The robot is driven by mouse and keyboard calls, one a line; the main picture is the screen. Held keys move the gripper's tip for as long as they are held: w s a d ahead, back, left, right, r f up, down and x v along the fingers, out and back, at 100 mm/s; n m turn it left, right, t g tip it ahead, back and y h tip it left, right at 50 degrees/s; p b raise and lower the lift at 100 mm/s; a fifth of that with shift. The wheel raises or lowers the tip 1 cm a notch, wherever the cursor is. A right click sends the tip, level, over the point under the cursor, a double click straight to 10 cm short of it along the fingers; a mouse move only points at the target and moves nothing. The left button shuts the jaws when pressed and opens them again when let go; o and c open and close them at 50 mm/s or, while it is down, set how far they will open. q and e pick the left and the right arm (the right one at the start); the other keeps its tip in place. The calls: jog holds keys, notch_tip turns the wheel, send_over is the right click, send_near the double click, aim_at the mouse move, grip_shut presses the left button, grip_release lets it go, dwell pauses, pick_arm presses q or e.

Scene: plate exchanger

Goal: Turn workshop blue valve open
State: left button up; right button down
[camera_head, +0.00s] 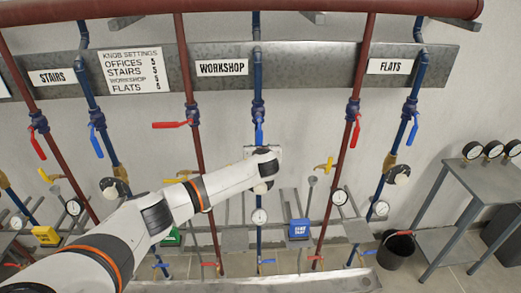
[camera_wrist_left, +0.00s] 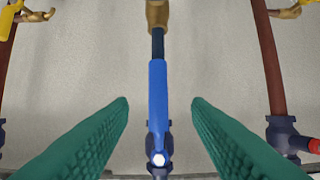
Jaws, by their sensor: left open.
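The workshop blue valve (camera_head: 257,110) sits on the blue pipe under the WORKSHOP sign (camera_head: 222,68). Its blue lever (camera_head: 259,132) points down along the pipe. In the left wrist view the lever (camera_wrist_left: 158,95) runs lengthwise between my two green fingers, with its hex nut (camera_wrist_left: 158,159) near the bottom edge. My left gripper (camera_head: 262,150) is in front of the pipe just below the lever, its fingers mostly hidden in the head view. In the wrist view the gripper (camera_wrist_left: 160,102) is open, a clear gap on each side of the lever. My right gripper is not in view.
A red pipe valve with a sideways red lever (camera_head: 171,125) is left of the workshop blue pipe. Another red lever (camera_head: 356,132) hangs down to the right. Yellow levers (camera_head: 324,167), gauges (camera_head: 259,216) and a blue box (camera_head: 299,229) lie lower. A bucket (camera_head: 397,250) stands right.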

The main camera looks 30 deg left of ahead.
pick_arm(q)
jog(key=shift+s+d+r, duration=0.25)
jog(key=shift+s+d, duration=0.05)
jog(key=shift+s, duration=0.25)
jog(key=shift+f, duration=0.1)
